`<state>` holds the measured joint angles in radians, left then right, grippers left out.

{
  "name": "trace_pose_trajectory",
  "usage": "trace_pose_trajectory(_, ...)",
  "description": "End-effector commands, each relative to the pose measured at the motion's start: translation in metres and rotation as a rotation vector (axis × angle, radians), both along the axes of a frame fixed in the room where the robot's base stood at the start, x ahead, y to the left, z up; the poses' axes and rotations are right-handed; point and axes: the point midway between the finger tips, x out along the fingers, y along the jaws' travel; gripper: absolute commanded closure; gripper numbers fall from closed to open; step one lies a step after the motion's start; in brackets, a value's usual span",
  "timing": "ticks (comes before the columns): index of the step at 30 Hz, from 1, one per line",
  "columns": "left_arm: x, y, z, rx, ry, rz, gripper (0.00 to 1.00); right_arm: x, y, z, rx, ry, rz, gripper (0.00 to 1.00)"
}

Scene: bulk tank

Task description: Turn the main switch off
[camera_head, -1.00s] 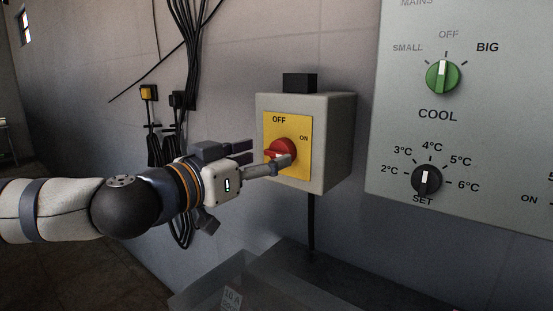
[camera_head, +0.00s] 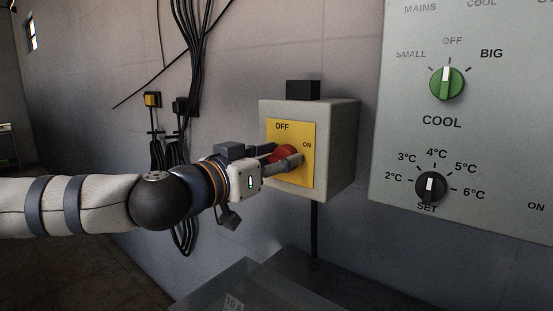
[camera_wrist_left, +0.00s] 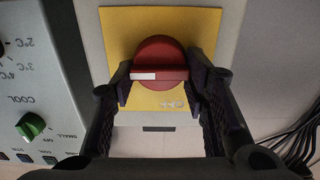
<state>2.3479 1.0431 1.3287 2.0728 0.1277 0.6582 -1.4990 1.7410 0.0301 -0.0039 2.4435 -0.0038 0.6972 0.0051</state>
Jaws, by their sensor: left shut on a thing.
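The main switch is a red knob (camera_head: 285,152) on a yellow plate (camera_head: 309,169) on a grey box (camera_head: 340,150). OFF is printed at the top of the plate and ON at the right. In the left wrist view, the knob (camera_wrist_left: 160,50) has a bar with a white mark pointing left, towards the cooling panel. That is the ON side in the head view. My left gripper (camera_head: 280,157) is shut on the knob, one finger at each end of its bar (camera_wrist_left: 160,75). The fingers partly hide the knob in the head view. My right gripper is not in view.
A grey control panel (camera_head: 470,130) with a green COOL knob (camera_head: 447,83) and a black SET knob (camera_head: 431,187) is right of the box. Black cables (camera_head: 192,60) hang on the wall at the left. A dark surface (camera_head: 320,280) lies below.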

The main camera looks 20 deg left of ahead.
Motion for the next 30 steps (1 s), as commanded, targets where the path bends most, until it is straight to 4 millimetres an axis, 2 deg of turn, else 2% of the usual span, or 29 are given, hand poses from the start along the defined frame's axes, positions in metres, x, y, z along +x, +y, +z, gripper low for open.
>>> trace_pose_trajectory(11, 0.0, 0.001, 0.002, -0.2, 0.071, 0.0, 0.87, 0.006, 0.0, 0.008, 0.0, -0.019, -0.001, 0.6)
trace_pose_trajectory(30, 0.001, 0.003, -0.002, -0.772, 0.281, 0.0, 0.87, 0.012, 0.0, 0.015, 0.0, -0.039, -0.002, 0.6)
